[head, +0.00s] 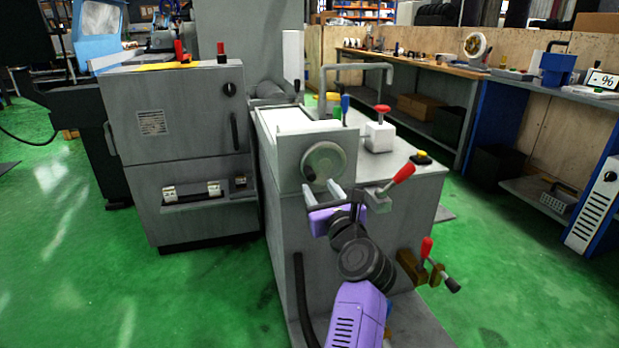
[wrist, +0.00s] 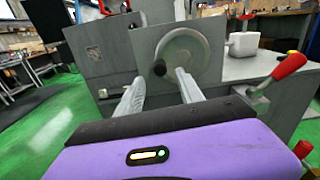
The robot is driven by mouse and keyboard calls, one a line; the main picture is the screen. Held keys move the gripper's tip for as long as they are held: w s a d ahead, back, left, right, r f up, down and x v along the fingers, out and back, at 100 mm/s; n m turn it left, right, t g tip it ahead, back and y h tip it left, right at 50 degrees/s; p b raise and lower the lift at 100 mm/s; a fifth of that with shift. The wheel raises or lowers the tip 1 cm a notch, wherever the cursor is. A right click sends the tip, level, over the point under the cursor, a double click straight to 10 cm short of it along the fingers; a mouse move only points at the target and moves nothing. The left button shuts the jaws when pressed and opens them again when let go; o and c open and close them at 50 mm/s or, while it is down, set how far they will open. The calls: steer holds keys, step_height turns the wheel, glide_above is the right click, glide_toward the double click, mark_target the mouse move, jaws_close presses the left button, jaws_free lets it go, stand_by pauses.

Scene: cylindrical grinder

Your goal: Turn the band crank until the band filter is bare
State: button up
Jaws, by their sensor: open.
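The band crank (head: 325,162) is a grey disc on the front face of a grey box, with a dark knob (head: 309,174) at its lower left. It also shows in the wrist view (wrist: 187,50). I take the band filter (head: 290,120) to be this box; a white sheet lies along its top in the head view. My gripper (head: 322,187) is open and empty, in front of the crank and just below it in the head view. In the wrist view the knob (wrist: 160,68) appears between the two fingertips; touching is not visible.
A red-handled lever (head: 398,178) sticks out close to the right of my gripper. Another red lever (head: 427,250) and a black-knobbed handle are lower right. A white block with a red knob (head: 380,133) stands on the machine top. A grey cabinet (head: 180,150) stands left; green floor is open beyond.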

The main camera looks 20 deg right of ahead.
mark_target(312, 178)
steer(key=shift+m, duration=0.4)
steer(key=w+b, duration=0.2)
steer(key=w, duration=0.4)
steer(key=shift+f, duration=0.2)
steer(key=shift+w+r+b, duration=0.15)
steer(key=shift+w+b, duration=0.25)
steer(key=shift+w, duration=0.5)
jaws_close()
